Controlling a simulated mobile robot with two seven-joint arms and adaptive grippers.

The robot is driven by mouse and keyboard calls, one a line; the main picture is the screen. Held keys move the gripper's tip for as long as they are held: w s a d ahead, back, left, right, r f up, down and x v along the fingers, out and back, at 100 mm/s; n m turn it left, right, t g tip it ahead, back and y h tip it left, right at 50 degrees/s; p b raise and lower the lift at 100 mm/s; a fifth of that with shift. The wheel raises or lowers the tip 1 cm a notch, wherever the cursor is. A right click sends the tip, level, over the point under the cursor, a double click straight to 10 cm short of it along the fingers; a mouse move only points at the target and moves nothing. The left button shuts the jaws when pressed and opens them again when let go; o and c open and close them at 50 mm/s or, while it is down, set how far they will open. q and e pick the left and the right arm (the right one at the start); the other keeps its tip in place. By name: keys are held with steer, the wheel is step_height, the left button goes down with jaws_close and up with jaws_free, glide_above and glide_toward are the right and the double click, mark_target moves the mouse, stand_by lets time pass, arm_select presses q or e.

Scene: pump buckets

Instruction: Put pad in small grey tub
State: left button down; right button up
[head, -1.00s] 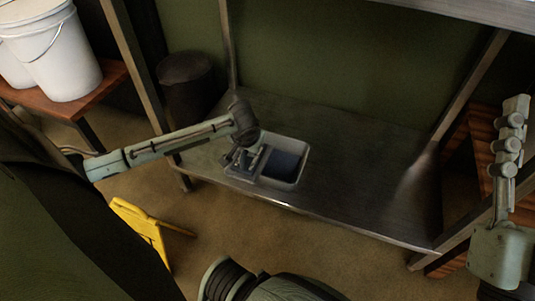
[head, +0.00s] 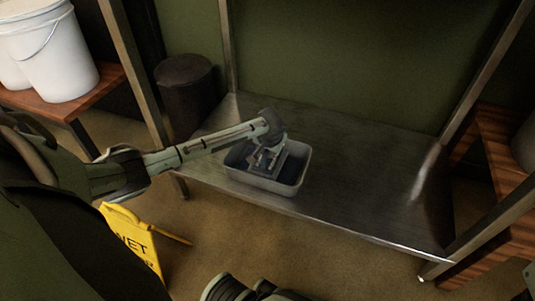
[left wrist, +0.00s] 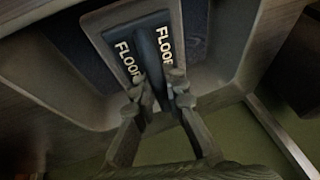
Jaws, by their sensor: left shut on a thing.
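The small grey tub (head: 265,184) stands on the metal shelf, with dark blue inside it. My left gripper (head: 262,162) reaches down into the tub from the left. In the left wrist view, its fingers (left wrist: 158,90) are shut on the pad (left wrist: 133,42), a dark piece with "FLOOR" printed on both sides of a raised middle grip. The tub's pale wall (left wrist: 222,68) surrounds the pad there. The pad is inside the tub's outline; I cannot tell whether it touches the bottom. In the head view the gripper mostly hides the pad.
The metal shelf (head: 350,200) is clear right of the tub. A shelf post (head: 135,75) stands at the left. A dark bin (head: 186,85) is behind it. White buckets (head: 55,55) sit on a wooden bench at the left. A yellow floor sign (head: 130,240) stands in front.

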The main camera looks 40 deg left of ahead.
arm_select(q)
steer(key=shift+f, duration=0.2)
steer(key=shift+f, duration=0.3)
steer(key=c, duration=1.6)
jaws_free()
steer(key=shift+o, duration=0.2)
